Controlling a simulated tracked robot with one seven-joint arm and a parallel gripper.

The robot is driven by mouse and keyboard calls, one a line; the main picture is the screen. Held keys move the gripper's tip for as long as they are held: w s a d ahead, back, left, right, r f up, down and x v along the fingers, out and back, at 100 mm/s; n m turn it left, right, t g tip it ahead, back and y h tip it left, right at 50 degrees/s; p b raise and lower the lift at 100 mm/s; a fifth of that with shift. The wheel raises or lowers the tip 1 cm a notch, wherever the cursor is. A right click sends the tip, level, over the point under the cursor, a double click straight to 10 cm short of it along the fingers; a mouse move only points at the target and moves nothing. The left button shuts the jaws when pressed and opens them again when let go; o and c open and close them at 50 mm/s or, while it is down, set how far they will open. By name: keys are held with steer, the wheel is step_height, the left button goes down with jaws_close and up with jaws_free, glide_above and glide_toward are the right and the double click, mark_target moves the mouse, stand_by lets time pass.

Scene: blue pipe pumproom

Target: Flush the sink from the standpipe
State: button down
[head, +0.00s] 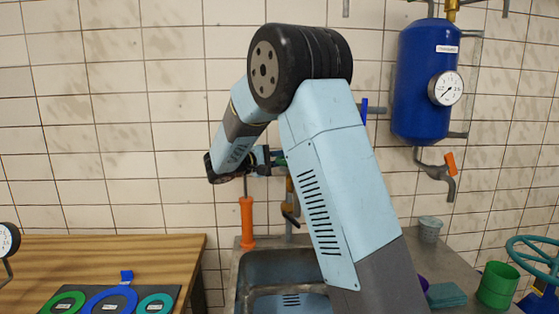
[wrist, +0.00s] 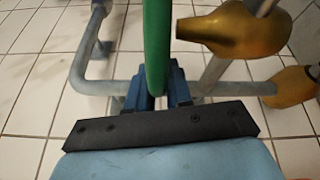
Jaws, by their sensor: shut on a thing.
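My gripper (head: 268,163) is raised above the back edge of the sink (head: 242,285), at the standpipe (head: 289,226). In the wrist view my gripper's blue fingers (wrist: 158,88) are shut on a green bar (wrist: 157,45), which looks like a lever handle. Brass fittings (wrist: 232,32) and grey pipes (wrist: 95,86) lie just beyond it. My arm hides much of the standpipe's upper part and the right side of the sink in the head view. I cannot see water running.
A blue tank (head: 421,85) with a gauge and orange-levered tap (head: 450,163) hangs at right. An orange tool (head: 247,222) stands behind the sink. A wooden table (head: 120,255) is at left. A green cup (head: 497,285) and teal handwheel (head: 535,262) are at right.

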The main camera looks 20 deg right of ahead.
steer(key=m+g, duration=0.1)
steer(key=g, duration=0.1)
steer(key=d+m+g, duration=0.1)
steer(key=m+g, duration=0.1)
steer(key=g, duration=0.1)
steer(key=d+m+g, duration=0.1)
steer(key=m+g, duration=0.1)
steer(key=g, duration=0.1)
steer(key=shift+w+r, duration=0.1)
steer(key=shift+w, duration=0.25)
steer(key=shift+s+d+m+g+y, duration=0.1)
steer(key=shift+d+m+g+y, duration=0.3)
steer(key=shift+m+g, duration=0.45)
steer(key=shift+s+d+m+g+y, duration=0.15)
steer(key=shift+m+g+y, duration=0.35)
steer(key=shift+g, duration=0.6)
steer(key=shift+w+d+m+g+y, duration=0.1)
steer(key=shift+d+m+g+y, duration=0.25)
steer(key=shift+m+g, duration=0.5)
steer(key=shift+s, duration=0.1)
steer(key=c, duration=1.1)
jaws_free()
